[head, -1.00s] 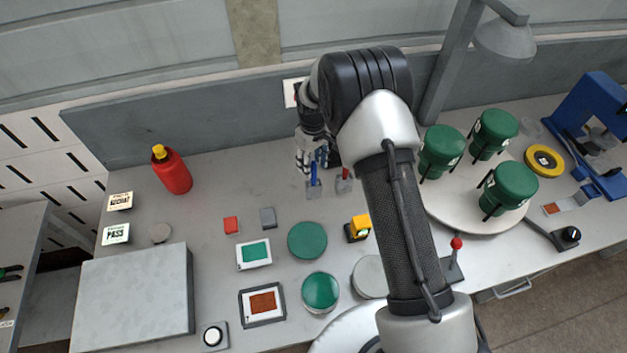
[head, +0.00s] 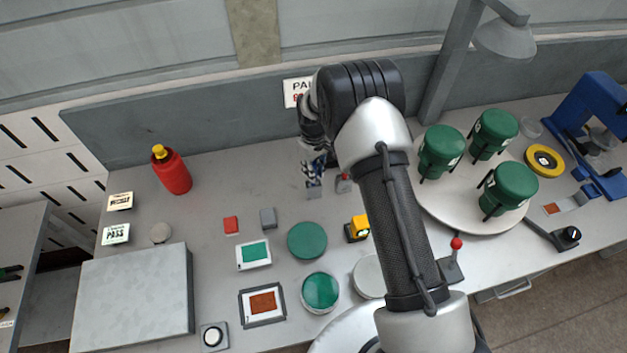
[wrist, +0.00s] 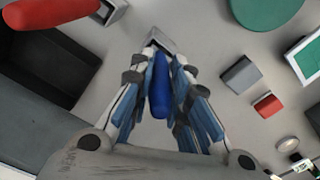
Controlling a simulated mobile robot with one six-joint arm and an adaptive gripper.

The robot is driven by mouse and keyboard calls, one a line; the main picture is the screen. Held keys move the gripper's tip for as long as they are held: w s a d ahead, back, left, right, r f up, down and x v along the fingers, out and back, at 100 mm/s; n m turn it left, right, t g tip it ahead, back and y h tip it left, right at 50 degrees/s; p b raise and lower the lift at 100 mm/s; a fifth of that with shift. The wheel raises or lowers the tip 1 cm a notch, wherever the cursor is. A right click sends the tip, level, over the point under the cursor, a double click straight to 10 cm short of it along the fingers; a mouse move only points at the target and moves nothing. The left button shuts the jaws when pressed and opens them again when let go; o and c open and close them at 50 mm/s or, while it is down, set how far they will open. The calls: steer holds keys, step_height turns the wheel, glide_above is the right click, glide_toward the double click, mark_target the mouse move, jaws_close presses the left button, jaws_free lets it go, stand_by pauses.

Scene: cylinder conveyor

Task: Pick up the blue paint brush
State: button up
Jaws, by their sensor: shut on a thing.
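The blue paint brush (wrist: 159,93) shows in the wrist view as a blue handle between my fingers, with its far end at a small grey holder (wrist: 160,42). My gripper (wrist: 162,85) is shut on the handle, one finger on each side. In the head view my gripper (head: 314,167) is directly above the grey holder (head: 313,190), and its fingers hide most of the brush. I cannot tell whether the brush is still seated in the holder.
A red-handled brush (wrist: 50,12) stands in a second holder (head: 344,184) close beside my gripper. A red bottle (head: 171,170) stands to the left. A turntable (head: 455,212) with green pots is to the right. Small blocks and green discs lie in front.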

jaws_close()
step_height(320, 180, up, 20)
steer(key=shift+p, duration=0.4)
stand_by(0.8)
